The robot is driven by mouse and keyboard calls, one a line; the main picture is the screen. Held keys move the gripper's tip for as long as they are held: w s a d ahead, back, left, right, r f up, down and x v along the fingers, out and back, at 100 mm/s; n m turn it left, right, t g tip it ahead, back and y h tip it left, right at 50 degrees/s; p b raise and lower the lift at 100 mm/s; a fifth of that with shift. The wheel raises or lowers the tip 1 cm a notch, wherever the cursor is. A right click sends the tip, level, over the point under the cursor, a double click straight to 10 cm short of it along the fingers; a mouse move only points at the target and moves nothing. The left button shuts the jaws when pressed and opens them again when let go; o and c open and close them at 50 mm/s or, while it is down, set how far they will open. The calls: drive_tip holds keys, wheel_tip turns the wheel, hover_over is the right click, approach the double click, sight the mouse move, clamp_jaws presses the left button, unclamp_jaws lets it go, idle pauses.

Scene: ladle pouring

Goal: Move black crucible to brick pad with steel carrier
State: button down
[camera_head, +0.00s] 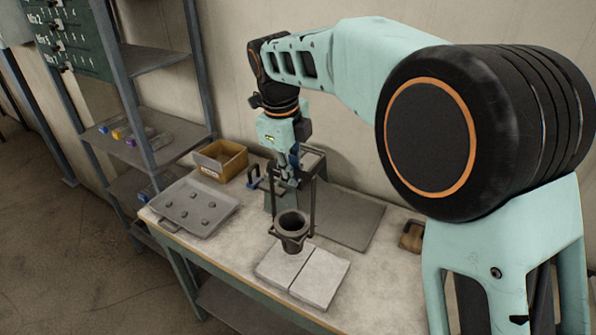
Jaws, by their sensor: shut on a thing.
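My gripper (288,175) is shut on the upper part of the steel carrier (313,207), a dark frame with long upright rods. The black crucible (292,222) is upright with its open mouth facing up, low between the rods, with the carrier's ring around its body. The brick pad (320,277), two pale slabs side by side, lies on the table just in front of and below the crucible. The crucible's base overlaps the pad's back edge in the picture; I cannot tell whether it touches. The fingertips are small and partly hidden.
A grey tray (172,217) with several small dark lumps is at the table's left. A cardboard box (228,158) and a blue clamp (253,174) stand behind. A dark flat plate (352,222) lies right of the carrier. A brown item (411,238) is farther right. Shelves stand left.

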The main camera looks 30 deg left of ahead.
drive_tip(key=b, duration=0.8)
approach(293, 212)
drive_tip(key=shift+s+d+f, duration=0.15)
drive_tip(key=shift+d+f, duration=0.15)
drive_tip(key=shift+f, duration=0.8)
drive_tip(key=shift+s+d+f, duration=0.15)
drive_tip(key=shift+d+f, duration=0.15)
drive_tip(key=shift+f, duration=0.75)
drive_tip(key=shift+s+d+f, duration=0.15)
drive_tip(key=shift+d+f, duration=0.15)
drive_tip(key=shift+f, duration=0.8)
drive_tip(key=s+r+b, duration=0.1)
drive_tip(key=s+r, duration=0.3)
drive_tip(key=s, duration=0.8)
drive_tip(key=shift+s+a+r, duration=0.25)
drive_tip(key=shift+s+r, duration=0.05)
drive_tip(key=shift+r, duration=0.05)
drive_tip(key=shift+s, duration=0.1)
